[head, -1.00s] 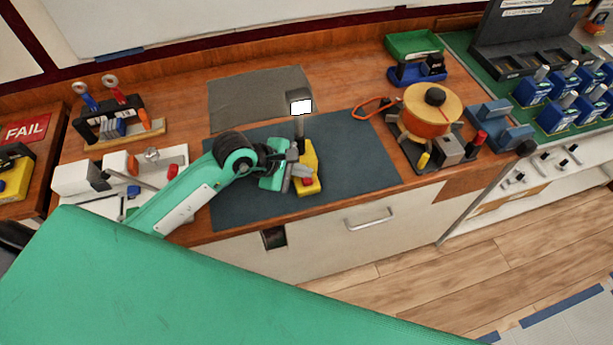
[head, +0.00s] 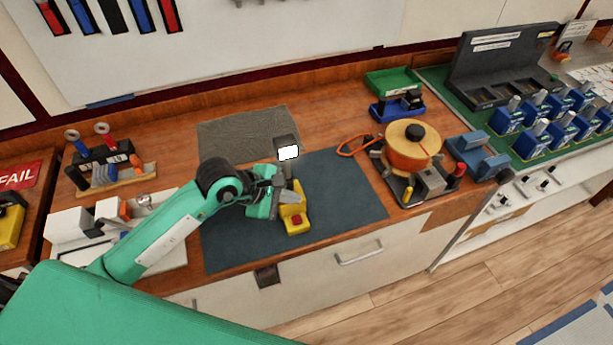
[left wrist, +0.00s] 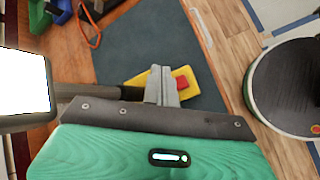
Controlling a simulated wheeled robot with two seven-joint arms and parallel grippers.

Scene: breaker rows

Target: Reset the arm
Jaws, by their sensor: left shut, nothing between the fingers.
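My left arm comes in from the left in the head view, and its gripper (head: 283,197) is over the dark mat (head: 345,190). The gripper is shut with nothing between its fingers. A yellow device with a red button (head: 295,219) lies on the mat just beyond the fingertips. In the left wrist view the shut fingers (left wrist: 161,86) appear in front of the yellow device (left wrist: 189,76) and hide part of it. I cannot tell whether they touch it. My right gripper is in neither view.
An orange spool (head: 410,160) and blue blocks stand right of the mat. Several blue breakers (head: 540,105) stand at the far right. A small lit screen (head: 288,152) stands behind the gripper. A tool rack (head: 100,165) is at the left. The mat's right part is clear.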

